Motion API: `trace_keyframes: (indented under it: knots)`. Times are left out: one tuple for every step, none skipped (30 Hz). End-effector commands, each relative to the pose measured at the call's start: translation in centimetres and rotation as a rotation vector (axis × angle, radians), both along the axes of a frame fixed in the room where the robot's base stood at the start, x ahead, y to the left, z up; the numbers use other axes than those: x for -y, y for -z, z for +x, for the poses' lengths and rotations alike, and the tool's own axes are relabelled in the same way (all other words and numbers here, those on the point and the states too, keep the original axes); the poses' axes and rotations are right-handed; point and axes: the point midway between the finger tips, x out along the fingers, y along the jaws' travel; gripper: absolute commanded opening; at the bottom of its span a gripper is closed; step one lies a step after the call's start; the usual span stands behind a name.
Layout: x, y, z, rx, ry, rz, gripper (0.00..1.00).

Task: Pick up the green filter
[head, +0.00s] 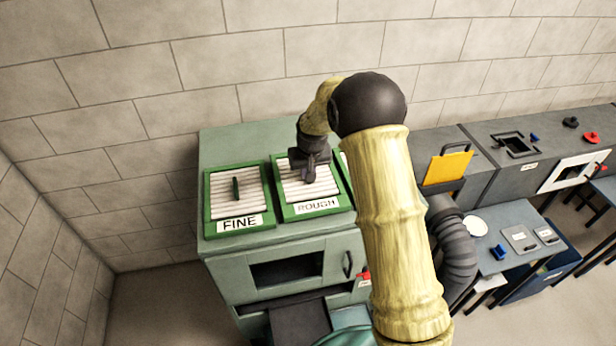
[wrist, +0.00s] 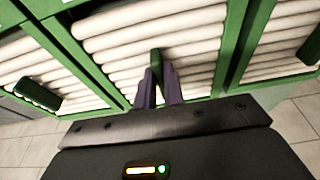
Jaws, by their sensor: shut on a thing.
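Green-framed filters with white pleats lie on top of a pale green cabinet (head: 330,270). The left one is labelled FINE (head: 238,195) and has an upright dark green handle. The one beside it is labelled ROUGH (head: 294,205). A third filter (head: 347,166) is mostly hidden behind my arm. My gripper (head: 311,172) is over the ROUGH filter, pointing down. In the wrist view, my gripper (wrist: 157,88) is shut on the green handle (wrist: 155,62) of the middle filter (wrist: 200,30). That filter appears to sit in its place among the others; its underside is hidden.
Neighbouring filters stand close on both sides, with a handle (wrist: 38,93) on one. A brick wall (head: 230,60) rises behind the cabinet. To the right are a grey unit with a yellow panel (head: 447,167) and a low table (head: 520,236) with small items.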

Motion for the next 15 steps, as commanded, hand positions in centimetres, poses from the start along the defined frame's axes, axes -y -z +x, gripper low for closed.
trace_keyframes:
  knots:
    - [0.0, -0.6, 0.1, 0.006, 0.0, 0.001, 0.0]
    - [0.0, -1.1, 0.1, 0.007, 0.0, 0.001, 0.0]
    - [0.0, -1.8, 0.1, 0.008, 0.0, 0.002, 0.0]
    - [0.0, -2.4, 0.1, 0.009, 0.0, 0.002, 0.0]
    - [0.0, -3.0, 0.1, 0.009, 0.0, 0.003, 0.0]
    - [0.0, -3.8, 0.1, 0.008, 0.0, 0.003, 0.0]
    - [0.0, -4.5, 0.1, 0.009, 0.0, 0.003, 0.0]
    - [0.0, -5.1, 0.1, 0.008, 0.0, 0.003, 0.0]
    - [0.0, -5.9, 0.1, 0.008, 0.0, 0.003, 0.0]
    - [0.0, -6.4, 0.1, 0.008, 0.0, 0.003, 0.0]
    - [0.0, -6.9, 0.1, 0.007, 0.0, 0.002, 0.0]
    - [0.0, -7.4, 0.1, 0.006, 0.0, 0.001, 0.0]
    - [0.0, -7.8, 0.1, 0.006, 0.0, 0.001, 0.0]
    - [0.0, -8.1, 0.1, 0.005, 0.0, 0.001, 0.0]
    - [0.0, -8.4, 0.0, 0.003, 0.0, 0.001, 0.0]
